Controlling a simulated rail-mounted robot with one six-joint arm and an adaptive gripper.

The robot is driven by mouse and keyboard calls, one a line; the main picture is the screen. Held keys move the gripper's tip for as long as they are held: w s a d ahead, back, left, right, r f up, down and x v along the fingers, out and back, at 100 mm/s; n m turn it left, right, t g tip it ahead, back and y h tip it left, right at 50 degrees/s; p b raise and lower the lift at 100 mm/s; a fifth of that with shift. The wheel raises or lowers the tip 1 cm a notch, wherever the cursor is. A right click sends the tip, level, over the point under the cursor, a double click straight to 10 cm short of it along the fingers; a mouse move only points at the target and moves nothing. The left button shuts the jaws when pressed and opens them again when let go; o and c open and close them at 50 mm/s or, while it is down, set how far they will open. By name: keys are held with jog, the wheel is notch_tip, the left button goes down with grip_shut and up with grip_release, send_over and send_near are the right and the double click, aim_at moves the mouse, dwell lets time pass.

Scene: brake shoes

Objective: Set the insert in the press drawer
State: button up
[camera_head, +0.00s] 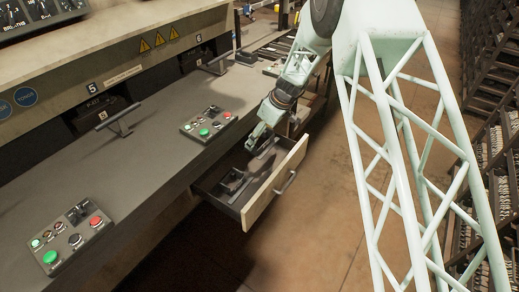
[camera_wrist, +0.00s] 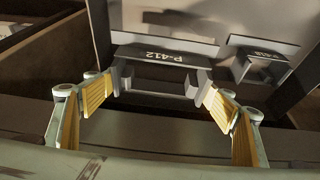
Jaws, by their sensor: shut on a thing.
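The insert (camera_wrist: 160,55) is a dark grey block marked P-412, seen in the wrist view. My gripper (camera_wrist: 160,95) has its yellow-padded fingers against the two sides of this block. In the head view my gripper (camera_head: 262,143) is over the far part of the open press drawer (camera_head: 212,194). The drawer has a cream front with a handle. The wrist view does not show clearly whether the insert touches the drawer floor.
Another dark marked part (camera_wrist: 262,62) lies at the right in the wrist view. A dark part (camera_head: 234,183) lies in the near half of the drawer. The press bench (camera_head: 110,170) with control boxes (camera_head: 208,124) runs along the left. Storage racks (camera_head: 490,130) stand at the right, with open floor (camera_head: 330,190) between.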

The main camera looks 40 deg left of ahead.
jog(key=shift+f, duration=1.1)
jog(key=shift+f+b, duration=0.65)
jog(key=shift+f, duration=1.7)
jog(key=shift+f, duration=0.15)
jog(key=o, duration=1.1)
jog(key=shift+d+r, duration=0.1)
jog(key=shift+r, duration=0.3)
jog(key=p+v, duration=0.1)
jog(key=v, duration=1)
jog(key=shift+s+r+p, duration=0.1)
jog(key=shift+r+p, duration=0.15)
jog(key=shift+p, duration=0.05)
